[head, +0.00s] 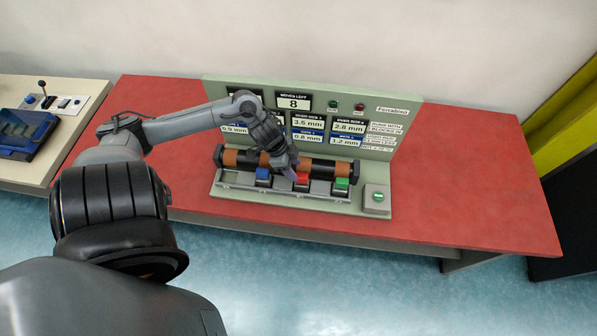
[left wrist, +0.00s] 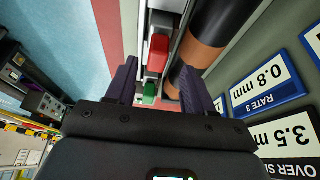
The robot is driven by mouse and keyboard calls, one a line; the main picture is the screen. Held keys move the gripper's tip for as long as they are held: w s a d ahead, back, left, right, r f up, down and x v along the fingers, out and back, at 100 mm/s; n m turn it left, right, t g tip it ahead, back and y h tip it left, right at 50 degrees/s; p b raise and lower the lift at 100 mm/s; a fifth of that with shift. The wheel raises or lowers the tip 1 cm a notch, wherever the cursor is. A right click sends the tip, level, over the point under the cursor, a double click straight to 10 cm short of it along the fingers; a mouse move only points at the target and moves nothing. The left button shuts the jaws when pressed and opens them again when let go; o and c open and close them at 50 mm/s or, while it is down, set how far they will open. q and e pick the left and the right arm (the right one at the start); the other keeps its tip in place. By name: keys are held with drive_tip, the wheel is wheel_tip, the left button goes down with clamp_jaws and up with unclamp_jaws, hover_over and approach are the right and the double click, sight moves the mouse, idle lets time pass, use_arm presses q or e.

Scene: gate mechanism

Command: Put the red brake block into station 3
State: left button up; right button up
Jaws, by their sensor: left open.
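The red brake block (head: 302,178) sits in the middle of the row at the foot of the green panel, in front of a brown and black roller (head: 318,165). My left gripper (head: 291,172) is open, low over the row, right at the red block. In the left wrist view the red block (left wrist: 158,52) shows in line with the gap between the dark fingers (left wrist: 157,76). I cannot tell whether they touch it. A blue block (head: 262,174) stands left of it and a green block (head: 341,184) right. My right gripper is out of view.
The panel (head: 391,118) rises close behind the row, with several readouts. A grey box with a green button (head: 377,198) stands at the right end. The red table (head: 470,205) is clear to the right. A side bench (head: 40,150) stands left.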

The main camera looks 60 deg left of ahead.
use_arm(q)
drive_tip(key=s+d+r+n+y, duration=0.1)
drive_tip(key=s+d+r+n, duration=0.1)
drive_tip(key=d, duration=0.9)
drive_tip(key=s+d+r+n+y, duration=0.1)
drive_tip(key=s+d+r, duration=0.3)
drive_tip(key=d, duration=0.8)
drive_tip(key=shift+s+r+n+p, duration=0.2)
drive_tip(key=shift+s+n+p, duration=0.15)
drive_tip(key=shift+n, duration=0.55)
wheel_tip(320, 180, up, 16)
drive_tip(key=p, duration=1.6)
drive_tip(key=shift+r, duration=0.25)
drive_tip(key=shift+f, duration=0.1)
